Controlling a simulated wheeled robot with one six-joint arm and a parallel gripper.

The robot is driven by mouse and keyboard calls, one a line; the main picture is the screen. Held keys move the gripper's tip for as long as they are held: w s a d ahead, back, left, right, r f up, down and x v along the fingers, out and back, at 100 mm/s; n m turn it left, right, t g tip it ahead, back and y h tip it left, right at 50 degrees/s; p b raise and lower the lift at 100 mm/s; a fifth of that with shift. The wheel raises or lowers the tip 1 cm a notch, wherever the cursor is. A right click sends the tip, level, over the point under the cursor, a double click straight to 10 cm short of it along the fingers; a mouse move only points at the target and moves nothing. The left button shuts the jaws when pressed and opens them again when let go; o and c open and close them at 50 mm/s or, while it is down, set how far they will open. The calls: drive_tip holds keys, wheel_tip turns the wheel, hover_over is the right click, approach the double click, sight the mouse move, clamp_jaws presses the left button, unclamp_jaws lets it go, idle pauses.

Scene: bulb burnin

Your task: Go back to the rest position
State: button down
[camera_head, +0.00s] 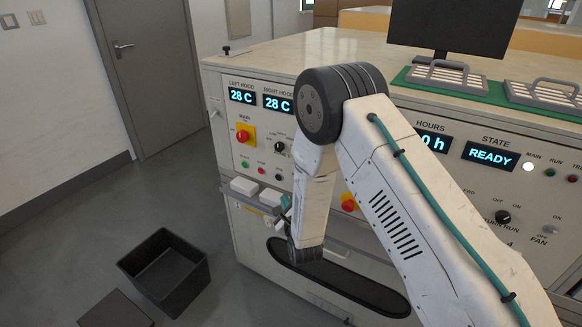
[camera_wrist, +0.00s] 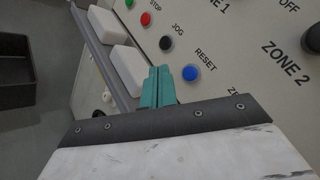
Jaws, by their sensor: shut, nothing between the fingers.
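My gripper (camera_wrist: 158,86) shows in the wrist view as two teal fingers closed together, with nothing between them. It is in front of the console panel, beside the blue RESET button (camera_wrist: 190,73) and near the black JOG button (camera_wrist: 166,43). I cannot tell if it touches anything. In the head view my white arm crosses the console (camera_head: 245,158), bent at a dark joint, with its lower end hanging down at the front. The gripper is mostly hidden there; a bit of teal shows beside the lower link.
White blocks (camera_head: 244,186) sit on a narrow ledge at the console's front left. A black open bin (camera_head: 166,270) stands on the floor at left. A monitor (camera_head: 452,25) and wire racks (camera_head: 446,76) are on the console top. Floor at left is mostly clear.

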drive_tip(key=s+d+r+n+g+h, duration=0.1)
drive_tip(key=d+r+n+g, duration=0.25)
drive_tip(key=r, duration=0.45)
drive_tip(key=d+r+n+g, duration=0.2)
drive_tip(key=d+r+n, duration=0.15)
drive_tip(key=r, duration=0.45)
drive_tip(key=s+d+r+n+g, duration=0.2)
drive_tip(key=s+d+r+n, duration=0.25)
drive_tip(key=s+r, duration=0.25)
drive_tip(key=s+d+r+n+g, duration=0.2)
drive_tip(key=s+d+r+n, duration=0.1)
drive_tip(key=s, duration=0.9)
drive_tip(key=s+d+r+n+g+h, duration=0.1)
drive_tip(key=s+n, duration=0.4)
drive_tip(key=s, duration=0.7)
drive_tip(key=s+d+r+n+g+h, duration=0.1)
drive_tip(key=s+d+r+n+g, duration=0.3)
drive_tip(key=s, duration=0.7)
drive_tip(key=shift+s+d+r+n+g, duration=0.4)
drive_tip(key=shift+d+g, duration=0.25)
drive_tip(key=shift+d, duration=0.45)
